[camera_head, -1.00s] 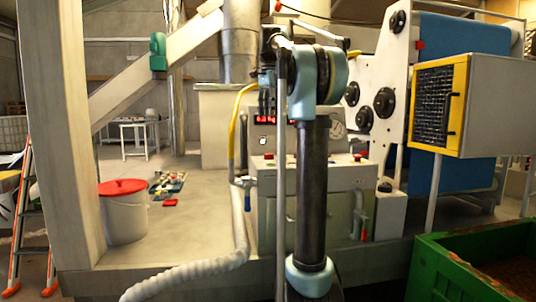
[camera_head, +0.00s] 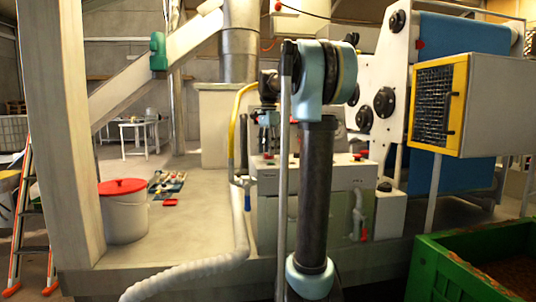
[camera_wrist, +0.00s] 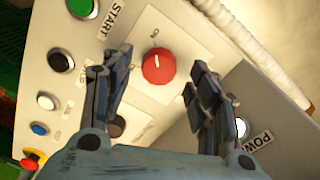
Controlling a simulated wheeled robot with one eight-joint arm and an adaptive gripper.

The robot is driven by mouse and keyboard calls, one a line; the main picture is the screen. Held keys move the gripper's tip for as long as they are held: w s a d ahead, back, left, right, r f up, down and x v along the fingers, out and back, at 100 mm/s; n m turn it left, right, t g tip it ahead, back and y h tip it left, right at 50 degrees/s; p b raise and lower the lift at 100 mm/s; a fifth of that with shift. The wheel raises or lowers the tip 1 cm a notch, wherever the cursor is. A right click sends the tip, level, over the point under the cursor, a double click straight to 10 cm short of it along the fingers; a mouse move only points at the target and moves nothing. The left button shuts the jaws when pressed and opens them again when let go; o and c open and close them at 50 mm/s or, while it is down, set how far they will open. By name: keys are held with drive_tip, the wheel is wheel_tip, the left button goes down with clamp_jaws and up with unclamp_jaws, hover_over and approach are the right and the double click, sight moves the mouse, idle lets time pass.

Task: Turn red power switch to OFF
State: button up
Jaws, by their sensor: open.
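The red power switch (camera_wrist: 158,68) is a round knob on a pale panel (camera_wrist: 195,48) in the wrist view. "ON" is printed above it, and a small light mark on the knob points toward that label. My gripper (camera_wrist: 156,80) is open, with one finger on each side of the knob in the picture. I cannot tell whether either finger touches it. In the head view, my gripper (camera_head: 268,118) is small and partly hidden by my arm, just above the machine's control box (camera_head: 275,180). I cannot make out the knob there.
In the wrist view, a green button (camera_wrist: 81,6) by "START", a black button (camera_wrist: 60,60), a white button (camera_wrist: 46,102), a blue button (camera_wrist: 38,129) and a dark round control (camera_wrist: 116,126) lie close by. A pale hose (camera_wrist: 262,62) runs along the panel's far side.

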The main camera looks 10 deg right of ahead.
drive_tip(key=shift+f, duration=0.7)
drive_tip(key=shift+c, duration=0.3)
drive_tip(key=c, duration=1)
